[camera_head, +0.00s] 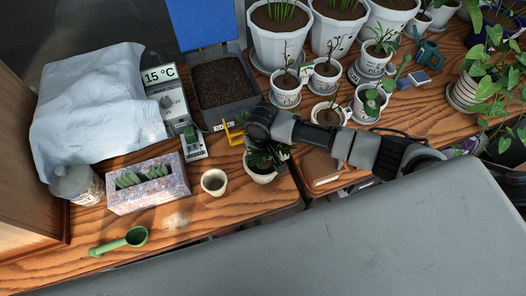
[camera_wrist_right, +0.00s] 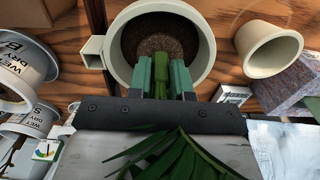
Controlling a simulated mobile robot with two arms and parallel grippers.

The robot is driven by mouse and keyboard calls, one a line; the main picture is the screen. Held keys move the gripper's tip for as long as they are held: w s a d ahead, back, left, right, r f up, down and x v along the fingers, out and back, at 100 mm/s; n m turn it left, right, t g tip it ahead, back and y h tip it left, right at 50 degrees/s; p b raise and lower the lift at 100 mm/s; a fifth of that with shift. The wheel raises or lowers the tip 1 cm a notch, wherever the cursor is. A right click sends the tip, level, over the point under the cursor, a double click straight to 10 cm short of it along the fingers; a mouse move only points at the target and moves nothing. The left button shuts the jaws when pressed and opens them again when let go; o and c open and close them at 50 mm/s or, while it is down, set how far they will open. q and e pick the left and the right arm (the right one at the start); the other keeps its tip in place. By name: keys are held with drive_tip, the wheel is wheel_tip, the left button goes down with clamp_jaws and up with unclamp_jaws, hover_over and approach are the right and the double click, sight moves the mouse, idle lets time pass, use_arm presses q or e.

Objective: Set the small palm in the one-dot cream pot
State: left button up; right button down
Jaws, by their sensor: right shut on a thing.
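My right gripper (camera_wrist_right: 160,78) is shut on the green stem of the small palm (camera_wrist_right: 172,152). The palm's leaves spread behind the fingers in the right wrist view and show under my right arm in the head view (camera_head: 258,158). The stem's lower end is over the dark soil of a cream pot (camera_wrist_right: 118,48), inside its rim outline; I cannot tell whether it touches the soil. This pot also shows in the head view (camera_head: 262,178). No dot mark is visible on it. An empty-looking cream pot (camera_head: 214,182) stands to its left. My left gripper is not in view.
A speckled box with green plants (camera_head: 148,186), a green scoop (camera_head: 120,242) and a jar (camera_head: 76,185) are at the left. A soil tray (camera_head: 222,88) and several white pots stand behind. A yellow bracket (camera_head: 234,133) is close to my right gripper.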

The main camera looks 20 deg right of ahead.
drive_tip(key=shift+f, duration=0.15)
drive_tip(key=shift+c, duration=2.4)
unclamp_jaws()
wheel_tip(320, 180, up, 8)
drive_tip(key=p, duration=0.9)
